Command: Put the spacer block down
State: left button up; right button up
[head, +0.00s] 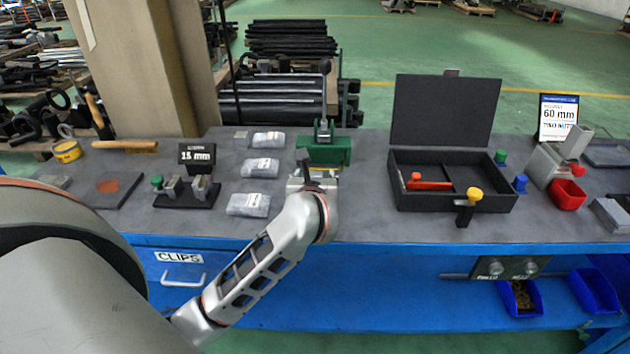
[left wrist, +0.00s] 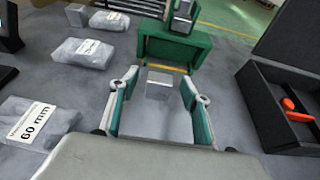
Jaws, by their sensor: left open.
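A small grey metal block, which looks like the spacer block (left wrist: 159,90), shows between my left fingers in the left wrist view. It is upright, just in front of the green stand (left wrist: 172,50) with a yellow strip along its base. I see gaps between the block and both finger pads. My left gripper (left wrist: 159,77) is open around it, its teal-padded fingers one on each side. In the head view my left gripper (head: 318,178) is over the bench in front of the green stand (head: 324,150), and the block cannot be made out there. My right gripper is not in view.
Several plastic-wrapped packs (head: 260,167) lie left of my gripper, one labelled 60 mm in the left wrist view. A black stand with a 15 mm sign (head: 197,155) is farther left. An open black case (head: 440,165) stands to the right. Bare bench lies between gripper and case.

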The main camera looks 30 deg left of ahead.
pick_arm(q)
grip_shut()
notch_tip(320, 180, up, 20)
jog(key=p, duration=0.4)
jog(key=shift+p, duration=0.35)
